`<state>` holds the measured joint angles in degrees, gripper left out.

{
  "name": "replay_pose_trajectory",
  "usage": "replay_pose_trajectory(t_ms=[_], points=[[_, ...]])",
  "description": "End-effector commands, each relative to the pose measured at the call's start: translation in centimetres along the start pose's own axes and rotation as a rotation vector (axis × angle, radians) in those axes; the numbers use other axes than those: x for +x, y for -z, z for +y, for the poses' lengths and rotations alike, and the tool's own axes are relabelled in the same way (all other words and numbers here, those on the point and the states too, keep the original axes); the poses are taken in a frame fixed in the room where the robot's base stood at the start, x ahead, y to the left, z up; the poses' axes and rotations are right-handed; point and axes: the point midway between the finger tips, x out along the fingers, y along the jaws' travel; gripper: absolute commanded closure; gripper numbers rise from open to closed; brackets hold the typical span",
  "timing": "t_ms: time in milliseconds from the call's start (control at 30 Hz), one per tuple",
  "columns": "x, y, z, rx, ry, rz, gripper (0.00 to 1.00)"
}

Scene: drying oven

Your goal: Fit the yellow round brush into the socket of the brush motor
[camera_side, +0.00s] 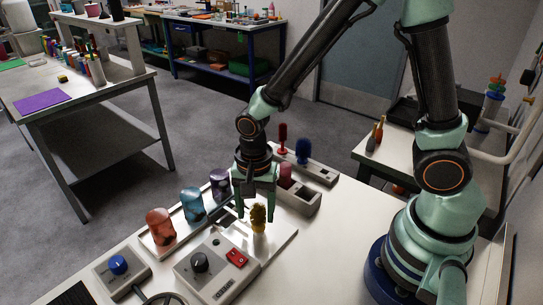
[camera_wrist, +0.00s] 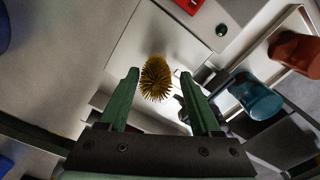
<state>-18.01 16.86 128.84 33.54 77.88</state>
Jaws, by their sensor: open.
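The yellow round brush (camera_side: 258,217) stands upright, bristles up, on a pale flat plate (camera_side: 285,232) on the bench. In the wrist view the brush (camera_wrist: 155,78) shows from above, just beyond and between my fingertips. My gripper (camera_side: 254,215) is open and points down at the brush. In the wrist view its two green fingers (camera_wrist: 160,75) are spread with nothing held. I cannot tell whether the brush's foot sits in a socket. A grey box with a dark knob (camera_side: 200,262) and a red switch (camera_side: 237,257) stands just in front; I cannot tell if it is the brush motor.
Translucent orange (camera_side: 160,226), teal (camera_side: 192,204) and purple (camera_side: 220,183) cups stand in a tray to the left. Red (camera_side: 283,138) and blue (camera_side: 303,150) brushes stand in a rack behind. A blue-knobbed box (camera_side: 118,265) is at front left.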

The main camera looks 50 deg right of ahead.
Motion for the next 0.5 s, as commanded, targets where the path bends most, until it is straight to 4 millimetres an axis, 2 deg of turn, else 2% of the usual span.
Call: replay_pose_trajectory(t_ms=[300, 500], points=[[-5.9, 0.0, 0.3, 0.003, -0.008, -0.002, 0.36], [-9.0, 0.0, 0.4, 0.004, -0.016, -0.003, 0.36]])
